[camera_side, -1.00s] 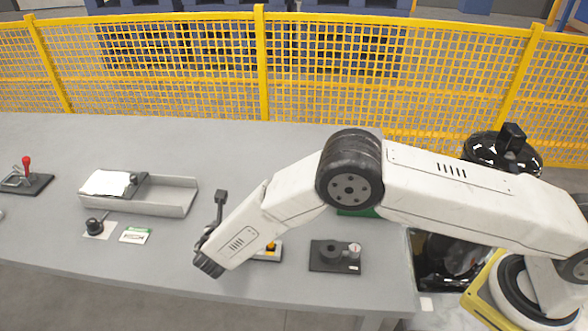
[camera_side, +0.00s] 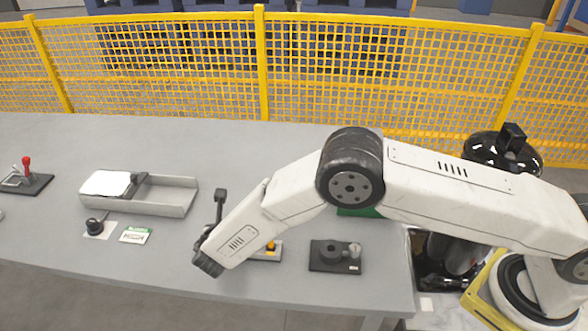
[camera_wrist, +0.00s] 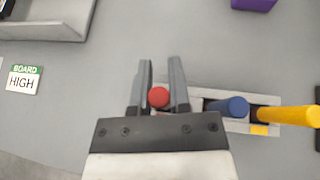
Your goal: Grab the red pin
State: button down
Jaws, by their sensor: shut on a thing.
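The red pin (camera_wrist: 158,97) shows in the wrist view as a round red top between the two fingers of my gripper (camera_wrist: 161,88). My gripper is shut on it. The pin is at the left end of a light grey holder (camera_wrist: 240,125), and I cannot tell whether it still sits in its hole. A blue pin (camera_wrist: 236,106) and a yellow pin (camera_wrist: 297,115) stand in the holder to the right. In the side view my arm hides the red pin, the fingers and most of the holder; a yellow part of the holder (camera_side: 268,255) shows.
A grey tray (camera_side: 165,195) with a white sheet lies to the left. A green-topped card reading BOARD HIGH (camera_wrist: 24,78) and a black knob (camera_side: 95,226) lie before it. A dark block (camera_side: 336,256) stands right of the holder. A purple object (camera_wrist: 254,4) is at the wrist view's top.

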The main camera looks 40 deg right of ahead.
jog(key=shift+r, duration=1.45)
jog(key=s+d+r, duration=0.5)
jog(key=s+r, duration=0.4)
jog(key=s, duration=0.4)
jog(key=shift+r, duration=0.4)
